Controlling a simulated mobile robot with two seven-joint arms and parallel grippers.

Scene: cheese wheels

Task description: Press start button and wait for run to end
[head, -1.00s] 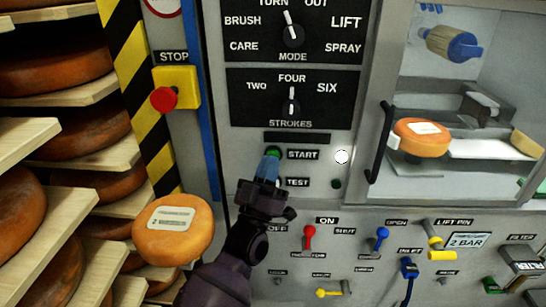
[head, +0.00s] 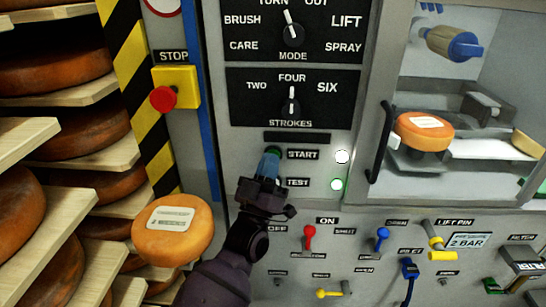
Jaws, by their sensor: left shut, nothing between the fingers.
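The green start button (head: 273,152) is on the grey panel left of the START label (head: 303,155). My left gripper (head: 270,162) is shut and empty, its blue fingertips at the button and covering most of it. Whether they touch it is hard to tell. A white lamp (head: 341,157) beside START is lit. A green lamp (head: 337,184) beside the TEST label (head: 299,182) is lit. The mode knob (head: 292,31) points up, slightly left. The strokes knob (head: 291,107) points up at FOUR. My right gripper is not in view.
A red stop button (head: 163,99) on a yellow box is at the left. Cheese wheels sit on shelves there, with a labelled wheel (head: 173,231) in front. Levers and valves line the lower panel.

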